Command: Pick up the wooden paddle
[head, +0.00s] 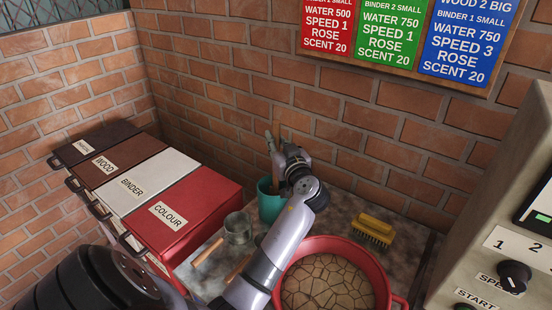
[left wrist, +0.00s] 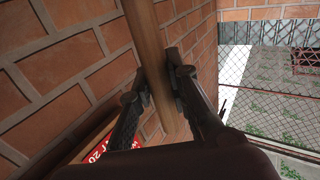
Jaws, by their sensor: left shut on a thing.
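My left gripper (head: 280,148) is at the back of the worktop, above a teal cup (head: 268,207). In the left wrist view, the gripper (left wrist: 160,88) is shut on a round wooden shaft, the wooden paddle (left wrist: 150,45), with a finger on each side. The shaft runs from the top of the view down between the fingers. My right gripper is not in view.
A red pan (head: 389,285) holding a cracked brown mass stands at the front. A yellow brush (head: 373,230) lies behind it. A metal scoop (head: 238,228) is left of the cup. Labelled bins (head: 200,205) stand at left; a control panel (head: 490,230) stands at right. Brick walls are close behind.

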